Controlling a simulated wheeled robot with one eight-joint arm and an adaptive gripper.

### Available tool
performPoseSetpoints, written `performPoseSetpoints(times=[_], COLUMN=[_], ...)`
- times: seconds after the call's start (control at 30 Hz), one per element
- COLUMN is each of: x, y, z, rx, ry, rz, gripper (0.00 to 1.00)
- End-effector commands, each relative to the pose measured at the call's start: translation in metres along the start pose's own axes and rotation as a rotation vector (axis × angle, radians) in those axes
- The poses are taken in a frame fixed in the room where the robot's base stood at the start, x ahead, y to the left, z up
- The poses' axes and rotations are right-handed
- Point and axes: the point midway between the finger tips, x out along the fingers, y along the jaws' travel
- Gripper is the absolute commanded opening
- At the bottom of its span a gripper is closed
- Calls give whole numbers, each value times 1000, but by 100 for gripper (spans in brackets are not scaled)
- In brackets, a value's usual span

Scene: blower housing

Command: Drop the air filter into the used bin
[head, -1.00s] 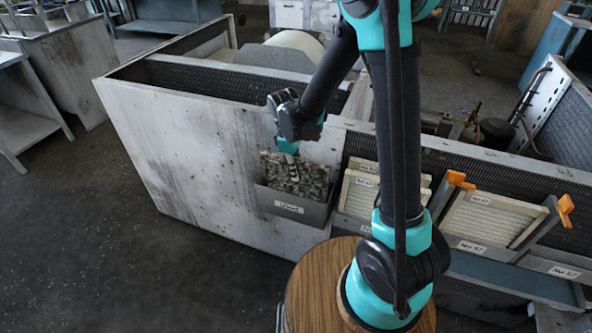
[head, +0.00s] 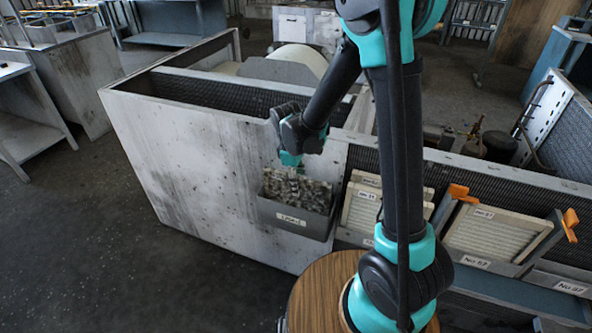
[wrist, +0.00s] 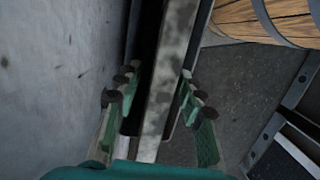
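The air filter (head: 297,188) is a grey, dirty, mottled panel. In the head view it stands inside the used bin (head: 293,219), a grey box labelled "Used" on the white housing wall, with its top showing above the rim. My gripper (head: 290,160) is just above the filter, with a small gap. In the wrist view the filter (wrist: 166,75) shows edge-on between the spread fingers of my gripper (wrist: 158,92), with gaps on both sides. The filter's lower part is hidden in the bin.
Cleaner pleated filters (head: 362,205) stand in racks to the right of the bin, partly behind my arm. Another filter (head: 492,232) sits between orange clips (head: 458,192). The white housing wall (head: 185,150) is close beside my gripper. The floor at left is clear.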

Motion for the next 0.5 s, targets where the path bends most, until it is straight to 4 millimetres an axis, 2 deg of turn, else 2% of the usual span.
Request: performPoseSetpoints(times=[0.5], x=[-90], y=[0], z=[1], rx=[0], ry=[0], rz=[0], gripper=[39])
